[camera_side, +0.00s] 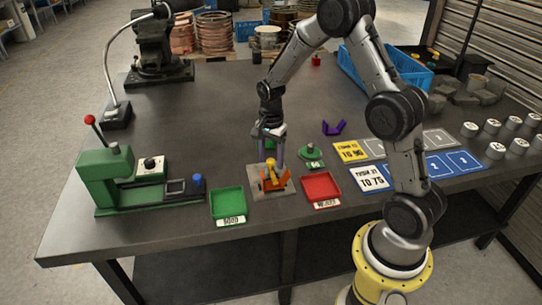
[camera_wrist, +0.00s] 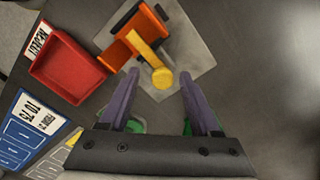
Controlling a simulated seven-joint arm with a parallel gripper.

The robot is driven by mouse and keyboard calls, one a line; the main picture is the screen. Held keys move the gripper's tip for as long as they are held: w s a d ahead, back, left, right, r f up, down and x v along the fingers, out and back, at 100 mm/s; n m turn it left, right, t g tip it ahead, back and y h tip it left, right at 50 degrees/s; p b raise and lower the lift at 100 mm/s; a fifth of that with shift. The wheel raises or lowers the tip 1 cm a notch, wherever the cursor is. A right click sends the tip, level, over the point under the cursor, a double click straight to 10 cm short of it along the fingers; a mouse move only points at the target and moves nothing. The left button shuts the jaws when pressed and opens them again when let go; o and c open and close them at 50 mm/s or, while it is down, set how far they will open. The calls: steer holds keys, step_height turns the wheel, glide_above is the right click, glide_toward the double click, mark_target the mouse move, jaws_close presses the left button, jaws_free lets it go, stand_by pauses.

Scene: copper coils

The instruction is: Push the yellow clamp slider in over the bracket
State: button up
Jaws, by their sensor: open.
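The yellow clamp slider (camera_wrist: 149,54) is a bar with a round knob, set on the clamp fixture. In the side view the slider (camera_side: 270,166) stands just in front of my gripper. The orange bracket (camera_wrist: 122,46) sits at the fixture beside the slider; it also shows in the side view (camera_side: 276,183). The fixture stands on a grey plate (camera_wrist: 190,71). My gripper (camera_wrist: 156,95) is open, its two purple fingers apart with nothing between them. The slider's round knob lies just beyond the fingertips in the wrist view; contact cannot be told.
A red reject tray (camera_side: 321,186) lies right of the fixture, and a green tray (camera_side: 227,203) lies left. A green press (camera_side: 117,178) stands farther left. A green round part (camera_side: 311,153) and a purple bracket (camera_side: 334,128) lie behind.

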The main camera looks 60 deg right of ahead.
step_height(320, 180, up, 14)
stand_by(0.6)
steer(key=shift+a+f, duration=0.1)
step_height(320, 180, up, 6)
steer(key=t, duration=0.2)
glide_above(271, 161)
steer(key=s+a, duration=0.1)
steer(key=a, duration=0.3)
steer(key=s+a+r+n+t, duration=0.1)
steer(key=s+a+r+n, duration=0.35)
steer(key=s+r, duration=0.2)
steer(key=s+a+f+n+t, duration=0.1)
steer(key=s+a+f+n, duration=0.1)
steer(key=s+n, duration=0.4)
steer(key=s+a+f+n+t, duration=0.1)
steer(key=s+a+f+n, duration=0.1)
steer(key=s+n, duration=0.5)
steer(key=s+f, duration=0.1)
steer(key=s, duration=0.1)
steer(key=shift+s+a+t, duration=0.3)
steer(key=shift+s, duration=0.05)
